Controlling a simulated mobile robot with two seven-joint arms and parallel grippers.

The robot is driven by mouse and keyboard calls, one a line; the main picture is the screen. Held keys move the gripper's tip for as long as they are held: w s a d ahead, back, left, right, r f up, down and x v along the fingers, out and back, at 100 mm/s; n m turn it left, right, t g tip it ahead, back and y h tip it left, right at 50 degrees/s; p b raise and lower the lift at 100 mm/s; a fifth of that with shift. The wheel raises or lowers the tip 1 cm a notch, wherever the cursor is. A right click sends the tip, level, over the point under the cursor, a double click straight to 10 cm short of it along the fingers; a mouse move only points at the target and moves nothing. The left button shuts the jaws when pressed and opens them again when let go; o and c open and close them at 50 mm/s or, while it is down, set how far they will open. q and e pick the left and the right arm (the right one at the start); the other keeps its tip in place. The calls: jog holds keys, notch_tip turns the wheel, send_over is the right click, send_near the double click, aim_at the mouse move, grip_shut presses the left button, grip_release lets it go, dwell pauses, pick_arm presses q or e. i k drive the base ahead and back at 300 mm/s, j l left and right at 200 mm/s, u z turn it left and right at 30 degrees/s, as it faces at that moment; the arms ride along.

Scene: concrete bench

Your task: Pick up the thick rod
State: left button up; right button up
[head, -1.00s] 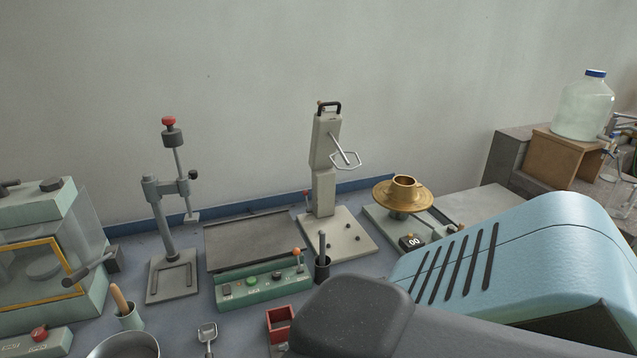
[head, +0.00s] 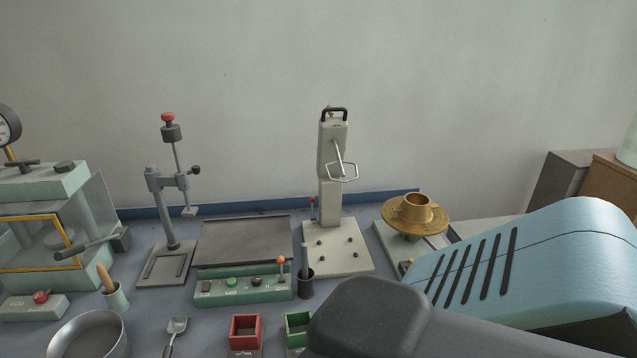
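A dark grey rod (head: 304,257) stands upright in a small dark cup (head: 306,286) at the right end of the green control box. It looks like the thick rod, but I cannot be sure. A tan, wooden-looking handle (head: 105,277) leans in a pale green cup (head: 117,300) at the left. Neither gripper shows in the head view. A part of my own arm fills the lower right and hides the bench there.
A green control box (head: 243,289) lies before a dark flat plate (head: 243,243). A beige tower (head: 333,185), grey stand (head: 166,225) and brass flanged piece (head: 414,214) stand behind. A metal pan (head: 62,351), scoop (head: 176,327), red box (head: 233,333) and green box (head: 291,333) are in front.

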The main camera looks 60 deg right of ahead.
aim_at(305, 268)
jog(key=k+l, duration=0.3)
jog(key=l, duration=0.15)
jog(key=k+l, duration=0.7)
jog(key=l, duration=0.25)
jog(key=i+u, duration=0.05)
